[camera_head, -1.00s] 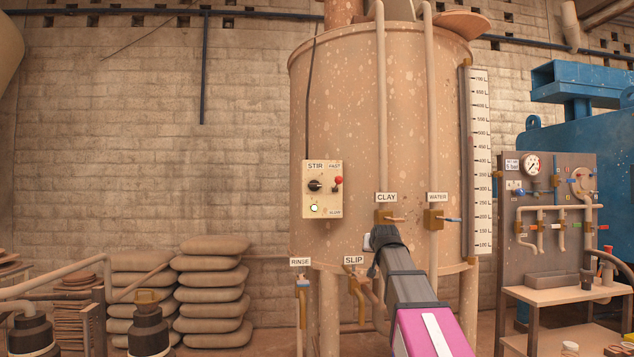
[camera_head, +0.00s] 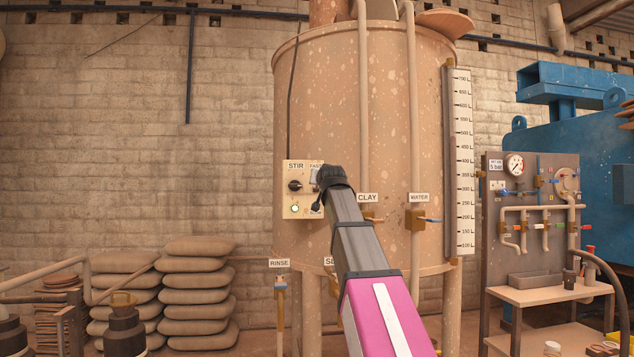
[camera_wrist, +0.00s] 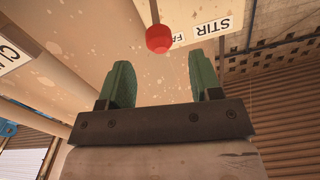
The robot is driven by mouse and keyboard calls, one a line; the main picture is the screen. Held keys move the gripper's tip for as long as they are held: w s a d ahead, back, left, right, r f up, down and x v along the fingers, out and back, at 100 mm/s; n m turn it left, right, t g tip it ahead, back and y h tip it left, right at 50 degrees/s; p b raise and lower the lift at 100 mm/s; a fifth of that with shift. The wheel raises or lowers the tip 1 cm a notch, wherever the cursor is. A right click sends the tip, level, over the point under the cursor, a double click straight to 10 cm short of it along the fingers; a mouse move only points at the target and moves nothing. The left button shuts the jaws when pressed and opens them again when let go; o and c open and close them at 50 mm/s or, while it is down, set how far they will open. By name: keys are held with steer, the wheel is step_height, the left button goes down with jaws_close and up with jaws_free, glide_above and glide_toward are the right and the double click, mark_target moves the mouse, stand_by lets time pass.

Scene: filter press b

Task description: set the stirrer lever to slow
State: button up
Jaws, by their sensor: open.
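The stirrer lever shows in the wrist view as a red ball knob (camera_wrist: 158,38) below the STIR panel (camera_wrist: 207,15). My gripper (camera_wrist: 161,78) is open, its two green fingers apart. The knob lies ahead of the fingertips, roughly in line with the gap between them and not between the fingers. In the head view the cream STIR box (camera_head: 296,206) is on the tank's front, with a black rotary knob (camera_head: 295,186) and a lit white button (camera_head: 295,208). My arm's end covers the box's right side there, hiding the red knob, the fingertips and most of the SLOW label.
The large tank (camera_head: 320,100) stands behind the box. The CLAY valve (camera_head: 369,216) and WATER valve (camera_head: 415,219) are to the right of the box, with the CLAY valve close beside my arm. Stacked sacks (camera_head: 200,290) stand at left; a gauge panel (camera_head: 493,215) stands at right.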

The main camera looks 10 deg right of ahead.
steer(key=w, duration=0.8)
steer(key=shift+w+d, duration=0.1)
jaws_close()
